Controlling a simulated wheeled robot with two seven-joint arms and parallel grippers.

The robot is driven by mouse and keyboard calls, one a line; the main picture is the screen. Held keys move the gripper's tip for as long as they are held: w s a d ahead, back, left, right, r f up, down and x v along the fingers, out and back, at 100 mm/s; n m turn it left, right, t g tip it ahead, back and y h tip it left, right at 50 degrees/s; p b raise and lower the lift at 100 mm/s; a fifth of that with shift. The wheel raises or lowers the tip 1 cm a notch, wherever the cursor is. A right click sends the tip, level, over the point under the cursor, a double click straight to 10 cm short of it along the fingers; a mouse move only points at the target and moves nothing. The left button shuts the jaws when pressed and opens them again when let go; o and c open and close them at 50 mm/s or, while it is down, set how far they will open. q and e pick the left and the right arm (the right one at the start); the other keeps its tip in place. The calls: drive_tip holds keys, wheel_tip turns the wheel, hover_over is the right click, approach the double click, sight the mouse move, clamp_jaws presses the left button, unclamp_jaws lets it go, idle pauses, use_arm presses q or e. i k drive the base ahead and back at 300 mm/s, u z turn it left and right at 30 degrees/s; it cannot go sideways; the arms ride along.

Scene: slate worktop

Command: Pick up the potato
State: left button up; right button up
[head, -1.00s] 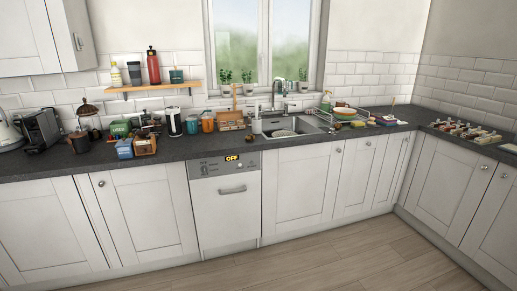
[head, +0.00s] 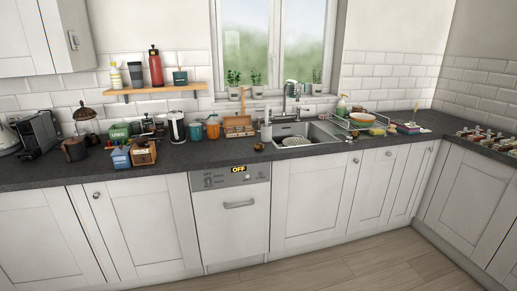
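A small brown roundish thing (head: 259,146), which looks like the potato, lies on the slate worktop (head: 215,158) near its front edge. It is left of the sink and above the dishwasher's right end. It is too small to make out in detail. Neither of my grippers is in view.
The sink (head: 306,137) holds a pale item. A wooden box (head: 238,131) stands behind the brown thing. Mugs, a black-and-white kettle (head: 176,127) and small boxes (head: 143,153) crowd the left. A dish rack (head: 358,127) stands right. The front strip beside the brown thing is clear.

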sight(260, 146)
drive_tip(key=z, duration=0.25)
drive_tip(key=i, duration=0.3)
drive_tip(key=z, duration=1)
drive_tip(key=i, duration=0.95)
drive_tip(key=z, duration=0.6)
drive_tip(key=i, duration=1.1)
drive_tip(key=u, duration=0.55)
drive_tip(key=i, duration=0.75)
drive_tip(key=u, duration=1.3)
drive_tip(key=i, duration=0.5)
drive_tip(key=u, duration=0.45)
